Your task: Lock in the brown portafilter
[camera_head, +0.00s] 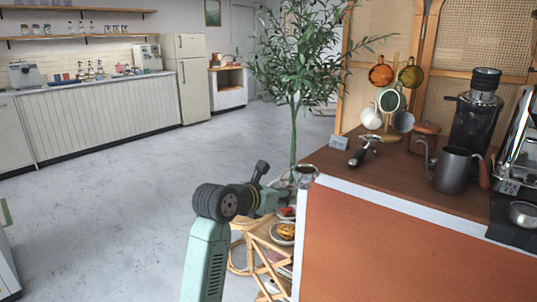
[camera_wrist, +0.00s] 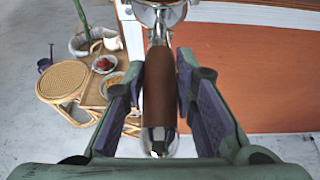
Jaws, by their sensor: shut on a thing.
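The brown portafilter has a brown handle and a shiny metal head. In the wrist view its handle (camera_wrist: 158,92) lies between the two fingers of my gripper (camera_wrist: 166,88), which is shut on it. The metal head points to the top of the wrist view and is cut off there. In the head view the portafilter head (camera_head: 306,174) shows just off the counter's left corner, with my gripper (camera_head: 284,190) beside it. A chrome and black machine (camera_head: 520,145), seemingly the espresso machine, is cut off at the right edge. Its locking place is not clearly visible.
The counter (camera_head: 400,185) holds another dark-handled portafilter (camera_head: 357,157), a mug tree (camera_head: 390,100), a grey pitcher (camera_head: 453,170), a black grinder (camera_head: 476,120) and a metal bowl (camera_head: 523,214). A potted tree (camera_head: 294,130) and a rattan table (camera_head: 240,256) stand left of it. Open floor lies further left.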

